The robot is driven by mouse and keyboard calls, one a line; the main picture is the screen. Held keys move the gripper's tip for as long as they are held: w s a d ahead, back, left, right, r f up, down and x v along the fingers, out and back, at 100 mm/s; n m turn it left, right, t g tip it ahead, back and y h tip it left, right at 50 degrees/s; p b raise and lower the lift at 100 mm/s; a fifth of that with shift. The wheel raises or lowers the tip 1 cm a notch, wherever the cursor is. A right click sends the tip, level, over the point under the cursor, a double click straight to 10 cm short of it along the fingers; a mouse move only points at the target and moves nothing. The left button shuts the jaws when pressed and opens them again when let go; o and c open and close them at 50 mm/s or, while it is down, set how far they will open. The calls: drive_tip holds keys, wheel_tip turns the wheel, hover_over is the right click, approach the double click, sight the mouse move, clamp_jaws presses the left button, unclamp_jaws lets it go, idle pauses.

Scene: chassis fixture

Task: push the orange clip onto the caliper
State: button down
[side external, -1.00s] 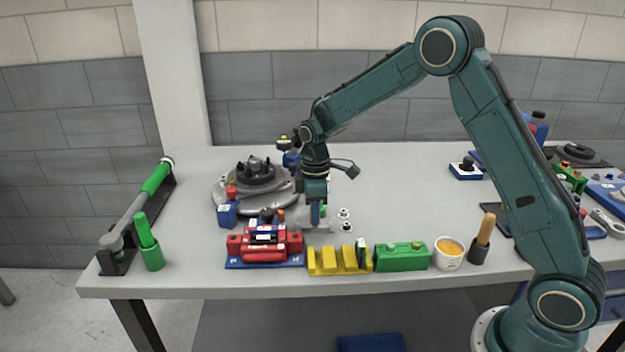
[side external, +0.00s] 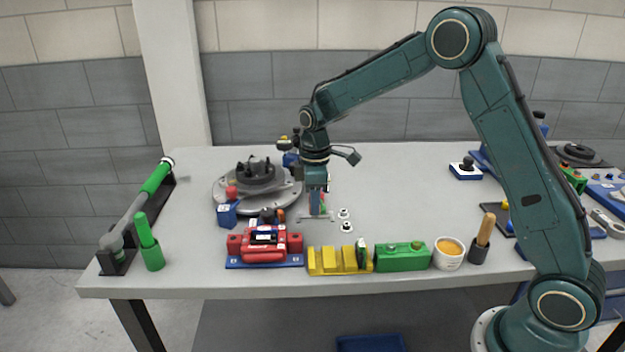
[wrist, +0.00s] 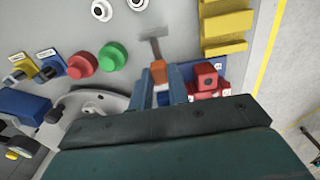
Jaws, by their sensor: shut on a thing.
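The orange clip (wrist: 158,72) is between the two blue fingers of my gripper (wrist: 158,82) in the wrist view, with a grey T-shaped end sticking out beyond them. The red caliper (side external: 265,254) sits on a blue base (side external: 264,265) near the front edge of the table, left of and in front of my gripper. The clip is apart from the caliper. In the wrist view the caliper (wrist: 207,80) is partly hidden by my gripper.
A yellow stepped block (side external: 340,262) and a green box (side external: 402,257) stand right of the caliper. A grey rotor hub (side external: 228,195) and a small blue block (side external: 227,215) are behind it. Two small round white-rimmed parts (side external: 346,227) lie right of my gripper.

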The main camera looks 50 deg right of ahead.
drive_tip(key=shift+r, duration=0.1)
idle(0.3)
drive_tip(key=w+a+r, duration=0.3)
drive_tip(key=a+r, duration=0.4)
drive_tip(key=a, duration=0.6)
drive_tip(key=shift+w+r, duration=0.2)
drive_tip(key=shift+r, duration=0.05)
drive_tip(key=shift+f, duration=0.15)
drive_tip(key=shift+d+f, duration=0.1)
drive_tip(key=shift+f, duration=2)
drive_tip(key=shift+f, duration=0.25)
drive_tip(key=shift+f, duration=0.5)
drive_tip(key=shift+f, duration=0.8)
